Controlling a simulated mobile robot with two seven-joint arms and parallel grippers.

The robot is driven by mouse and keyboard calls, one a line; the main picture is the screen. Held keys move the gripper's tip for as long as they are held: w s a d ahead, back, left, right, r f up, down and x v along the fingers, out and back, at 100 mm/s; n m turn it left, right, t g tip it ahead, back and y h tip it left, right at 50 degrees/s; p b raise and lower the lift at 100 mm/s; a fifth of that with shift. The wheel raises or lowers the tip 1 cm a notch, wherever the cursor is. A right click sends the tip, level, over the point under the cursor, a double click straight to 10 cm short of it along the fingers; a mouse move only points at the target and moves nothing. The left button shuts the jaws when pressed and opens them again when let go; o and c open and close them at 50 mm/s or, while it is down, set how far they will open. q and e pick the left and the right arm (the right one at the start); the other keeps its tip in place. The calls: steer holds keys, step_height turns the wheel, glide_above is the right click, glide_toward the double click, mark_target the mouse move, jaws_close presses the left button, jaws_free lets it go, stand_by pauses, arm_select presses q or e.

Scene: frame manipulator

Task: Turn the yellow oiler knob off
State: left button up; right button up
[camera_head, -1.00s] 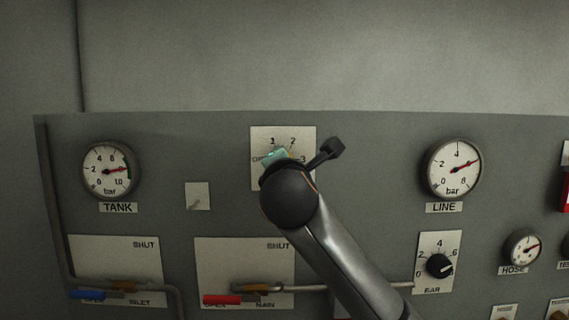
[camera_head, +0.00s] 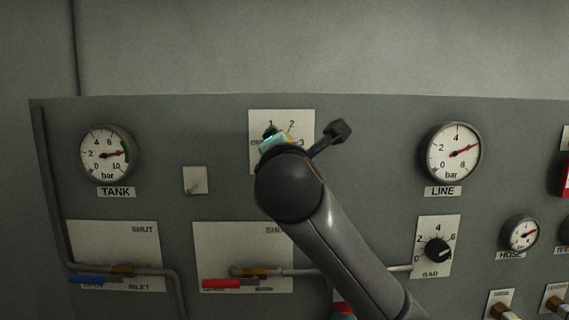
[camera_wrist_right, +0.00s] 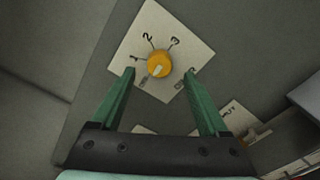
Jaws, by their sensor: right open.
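The yellow oiler knob (camera_wrist_right: 159,64) sits on a white plate marked 1, 2 and 3 in the right wrist view. Its pale pointer faces down and slightly left, near the small lower-left label. My right gripper (camera_wrist_right: 160,74) is open, with one green finger on each side of the knob in the picture. The knob shows beyond the fingertips, and I see no contact. In the head view the plate (camera_head: 297,116) is partly covered by my right wrist and gripper (camera_head: 271,138), which hide the knob. My left gripper is not in view.
The panel also carries the TANK gauge (camera_head: 107,153), the LINE gauge (camera_head: 454,152), a black bar knob (camera_head: 437,250) and a HOSE gauge (camera_head: 520,234). Blue (camera_head: 87,281) and red (camera_head: 221,284) valve levers sit low on the left. The wall above the panel is bare.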

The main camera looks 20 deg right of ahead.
steer(key=b+v, duration=0.1)
steer(key=v, duration=0.7)
steer(key=shift+s+b, duration=0.2)
steer(key=shift+b, duration=0.1)
step_height(320, 180, down, 35)
steer(key=s+d+m+g+y, duration=0.2)
steer(key=m+g+y, duration=0.2)
steer(key=m+g, duration=0.35)
steer(key=s+d+f+m+g+y, duration=0.1)
steer(key=s+d+f+m+g, duration=0.15)
steer(key=s+f+m, duration=0.65)
steer(key=s+d+f+m+g, duration=0.2)
steer(key=s+f+m+g, duration=0.15)
steer(key=s+f, duration=1)
steer(key=w+a+f+t+y, duration=0.1)
steer(key=a+f+t, duration=0.1)
steer(key=f, duration=0.3)
steer(key=w+a+f+n+t+y, duration=0.1)
steer(key=a+f+t, duration=0.1)
steer(key=f, duration=0.3)
steer(key=shift+w+a+t, duration=0.3)
steer(key=shift+w+t, duration=0.05)
steer(key=shift+t, duration=0.3)
